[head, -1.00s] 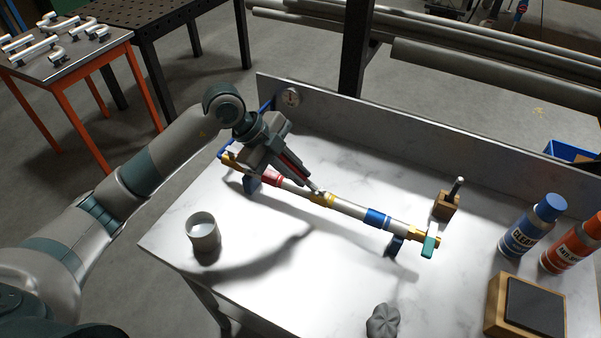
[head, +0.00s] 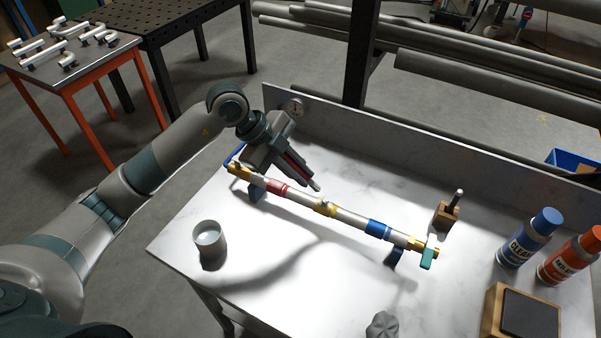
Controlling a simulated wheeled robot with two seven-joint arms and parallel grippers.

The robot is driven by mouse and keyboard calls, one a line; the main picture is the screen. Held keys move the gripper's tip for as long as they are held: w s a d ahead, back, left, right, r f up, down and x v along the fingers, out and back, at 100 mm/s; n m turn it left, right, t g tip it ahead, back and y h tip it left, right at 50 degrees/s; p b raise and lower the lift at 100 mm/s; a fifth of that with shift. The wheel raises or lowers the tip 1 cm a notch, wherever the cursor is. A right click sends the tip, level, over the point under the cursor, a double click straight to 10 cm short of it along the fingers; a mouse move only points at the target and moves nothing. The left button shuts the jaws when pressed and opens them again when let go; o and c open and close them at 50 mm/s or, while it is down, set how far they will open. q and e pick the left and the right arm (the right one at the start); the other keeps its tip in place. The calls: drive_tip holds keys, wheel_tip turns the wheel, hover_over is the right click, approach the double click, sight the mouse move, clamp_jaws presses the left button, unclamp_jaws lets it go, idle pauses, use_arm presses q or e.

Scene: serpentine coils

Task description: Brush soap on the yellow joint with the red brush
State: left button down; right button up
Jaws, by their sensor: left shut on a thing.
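My left gripper (head: 286,160) is shut on the red brush (head: 298,164), whose red handle shows between the dark fingers. The brush points down and right, its pale tip just behind and above the yellow joint (head: 325,208), with a small gap in the picture. The yellow joint is a band at the middle of a silver pipe that also carries a red band (head: 277,188) and a blue band (head: 378,229). Any soap on the joint is too small to make out. A grey cup (head: 209,240) stands open at the table's left. My right gripper is out of view.
The pipe rests on blue supports on a white marble table (head: 260,260). A wooden block with an upright rod (head: 447,212), a blue bottle (head: 529,238), an orange bottle (head: 572,256) and a wood-framed dark pad (head: 528,312) stand right. A low wall (head: 420,165) runs behind.

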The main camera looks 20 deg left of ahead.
use_arm(q)
drive_tip(key=shift+r+p, duration=0.6)
drive_tip(key=shift+r, duration=0.5)
